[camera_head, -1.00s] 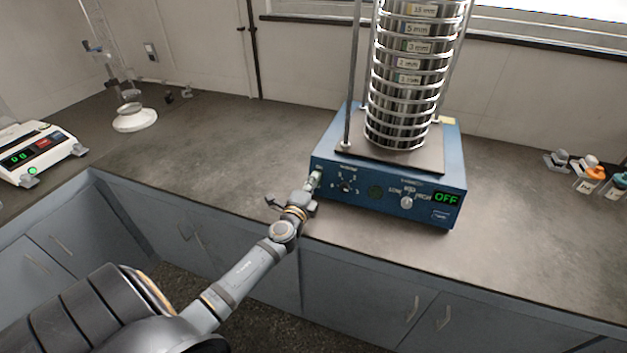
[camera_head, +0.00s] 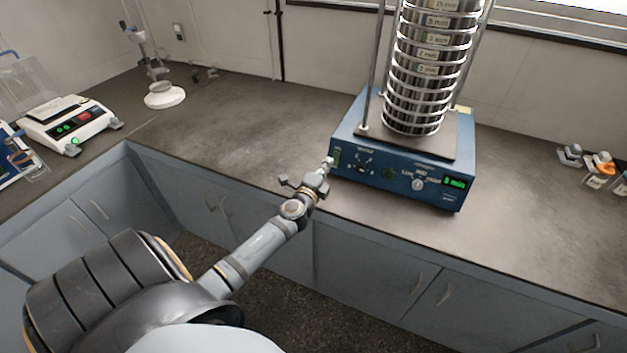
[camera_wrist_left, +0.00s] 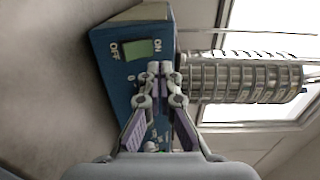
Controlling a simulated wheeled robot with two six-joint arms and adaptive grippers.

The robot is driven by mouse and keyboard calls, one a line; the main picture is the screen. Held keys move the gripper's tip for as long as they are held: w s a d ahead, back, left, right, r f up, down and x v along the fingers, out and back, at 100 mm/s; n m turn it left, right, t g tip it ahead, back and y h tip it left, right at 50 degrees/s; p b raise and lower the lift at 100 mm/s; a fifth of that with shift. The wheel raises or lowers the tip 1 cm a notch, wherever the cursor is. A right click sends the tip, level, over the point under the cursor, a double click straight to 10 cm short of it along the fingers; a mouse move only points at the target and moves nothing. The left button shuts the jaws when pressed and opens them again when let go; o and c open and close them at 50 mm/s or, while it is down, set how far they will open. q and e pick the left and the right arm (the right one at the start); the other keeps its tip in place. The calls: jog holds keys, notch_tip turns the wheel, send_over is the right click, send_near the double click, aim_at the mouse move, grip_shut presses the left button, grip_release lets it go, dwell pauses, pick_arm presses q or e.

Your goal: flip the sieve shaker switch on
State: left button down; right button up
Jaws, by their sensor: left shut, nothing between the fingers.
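The sieve shaker has a blue base (camera_head: 400,176) on the counter with a tall stack of metal sieves (camera_head: 418,90) on top. Its switch (camera_head: 337,157) is at the left end of the front panel. In the left wrist view the switch (camera_wrist_left: 142,49) is a green rocker between the words OFF and ON. The display (camera_head: 455,183) shows green text that looks like minutes. My left gripper (camera_head: 328,163) is shut and empty, close to the switch. In the left wrist view its fingertips (camera_wrist_left: 160,68) are right beside the switch; I cannot tell whether they touch it. My right gripper is out of view.
A white balance (camera_head: 68,125) and a stand with a white round base (camera_head: 165,96) are at the left. Small bottles (camera_head: 600,165) stand at the far right. The counter (camera_head: 240,125) left of the shaker is clear. Cabinets line its front.

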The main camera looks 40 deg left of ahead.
pick_arm(q)
jog(key=r+v, duration=0.1)
jog(key=v, duration=0.6)
jog(key=shift+s+r+b, duration=0.35)
jog(key=shift+s+b, duration=0.05)
jog(key=shift+b, duration=0.05)
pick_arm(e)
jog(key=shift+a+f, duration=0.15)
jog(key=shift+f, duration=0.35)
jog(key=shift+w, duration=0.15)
